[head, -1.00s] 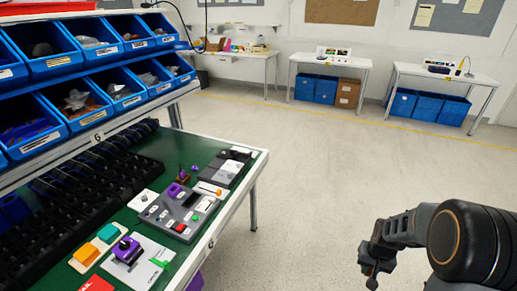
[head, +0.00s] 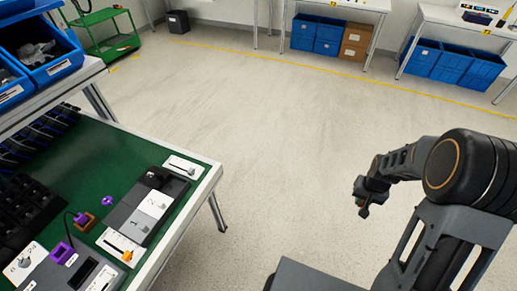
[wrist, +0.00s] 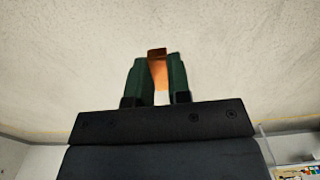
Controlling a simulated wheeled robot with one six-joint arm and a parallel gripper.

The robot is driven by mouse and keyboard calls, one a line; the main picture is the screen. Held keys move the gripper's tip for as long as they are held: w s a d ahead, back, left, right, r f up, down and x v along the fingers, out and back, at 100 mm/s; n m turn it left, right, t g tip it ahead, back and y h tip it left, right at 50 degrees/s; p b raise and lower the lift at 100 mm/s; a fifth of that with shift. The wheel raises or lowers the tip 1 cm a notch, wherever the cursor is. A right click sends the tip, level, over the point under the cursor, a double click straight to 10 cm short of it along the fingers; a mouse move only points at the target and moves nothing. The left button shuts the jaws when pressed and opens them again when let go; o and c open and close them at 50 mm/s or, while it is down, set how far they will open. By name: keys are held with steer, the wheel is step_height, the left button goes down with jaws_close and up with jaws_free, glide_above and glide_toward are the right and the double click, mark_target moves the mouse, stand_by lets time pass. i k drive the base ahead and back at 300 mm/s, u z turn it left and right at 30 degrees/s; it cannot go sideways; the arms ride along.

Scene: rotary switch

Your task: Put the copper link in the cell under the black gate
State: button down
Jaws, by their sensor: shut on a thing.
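My gripper (head: 363,207) is out over the bare floor, to the right of the green-topped bench and well apart from it. In the wrist view my gripper (wrist: 158,62) has its two dark green fingers shut on a copper-coloured piece, the copper link (wrist: 158,72), which sticks out slightly past the fingertips. In the head view the link is too small to make out. On the bench a grey block (head: 130,222) has parts marked 1 and 2. A black part (head: 155,177) at its far end may be the black gate; I cannot tell. No open cell shows clearly.
The green bench top (head: 105,160) has a pale edge. A slider plate with an orange knob (head: 127,255), a purple knob (head: 107,201) and a white plate (head: 183,166) lie near the block. Blue bins (head: 40,45) stand above at left. The floor between bench and arm is clear.

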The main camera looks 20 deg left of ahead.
mark_target(174, 189)
steer(key=i, duration=0.9)
steer(key=u, duration=3.4)
steer(key=i, duration=0.5)
steer(key=z, duration=0.05)
